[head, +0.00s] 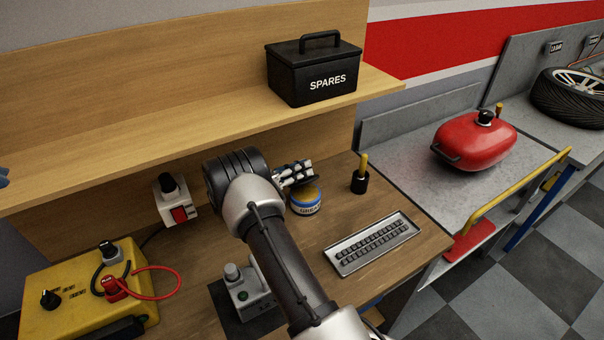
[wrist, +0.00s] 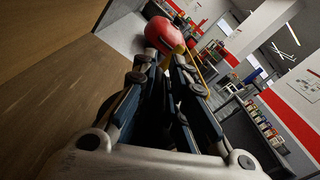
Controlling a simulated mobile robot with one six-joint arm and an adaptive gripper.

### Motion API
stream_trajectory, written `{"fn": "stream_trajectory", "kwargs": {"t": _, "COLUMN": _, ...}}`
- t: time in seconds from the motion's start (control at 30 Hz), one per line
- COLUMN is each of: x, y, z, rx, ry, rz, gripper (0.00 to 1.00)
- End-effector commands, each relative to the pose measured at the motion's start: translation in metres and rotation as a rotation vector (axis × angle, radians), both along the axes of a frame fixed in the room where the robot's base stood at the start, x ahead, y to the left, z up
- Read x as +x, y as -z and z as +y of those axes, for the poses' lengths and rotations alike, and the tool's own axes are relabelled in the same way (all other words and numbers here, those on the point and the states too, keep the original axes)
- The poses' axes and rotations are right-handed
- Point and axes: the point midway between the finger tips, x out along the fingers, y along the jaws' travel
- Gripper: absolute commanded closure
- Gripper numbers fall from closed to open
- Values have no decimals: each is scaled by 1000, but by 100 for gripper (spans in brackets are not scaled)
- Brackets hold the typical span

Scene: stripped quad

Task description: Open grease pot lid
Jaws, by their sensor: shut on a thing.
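The grease pot (head: 304,207) stands upright on the wooden bench in the head view, with a white and blue label band and a yellowish top. My gripper (head: 300,172) is right at the top of the pot, reaching across it from the left. Its fingers cover part of the pot's upper rim. My gripper is shut on the lid, which the fingers mostly hide; whether it is apart from the pot I cannot tell. In the wrist view the fingers (wrist: 165,65) come close together around something small and yellowish at the tips.
A black cup with a yellow handle (head: 360,178) stands right of the pot. A metal tray (head: 373,242) lies in front. A shelf with a black SPARES box (head: 313,72) overhangs behind. A red tank (head: 474,140) sits on the grey bench at right.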

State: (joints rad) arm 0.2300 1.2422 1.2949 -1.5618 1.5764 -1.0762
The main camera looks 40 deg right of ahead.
Motion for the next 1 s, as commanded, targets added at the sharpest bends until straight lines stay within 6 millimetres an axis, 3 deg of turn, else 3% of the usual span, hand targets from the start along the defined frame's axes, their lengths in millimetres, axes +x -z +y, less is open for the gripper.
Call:
{"fn": "stream_trajectory", "kwargs": {"t": 0.1, "x": 13, "y": -4, "z": -1, "rx": 19, "ry": -13, "rz": 87, "gripper": 100}}
{"fn": "stream_trajectory", "kwargs": {"t": 0.5, "x": 33, "y": -6, "z": -6, "rx": 83, "ry": -15, "rz": 352, "gripper": 100}}
{"fn": "stream_trajectory", "kwargs": {"t": 1.0, "x": 39, "y": -4, "z": -7, "rx": 105, "ry": -15, "rz": 444, "gripper": 100}}
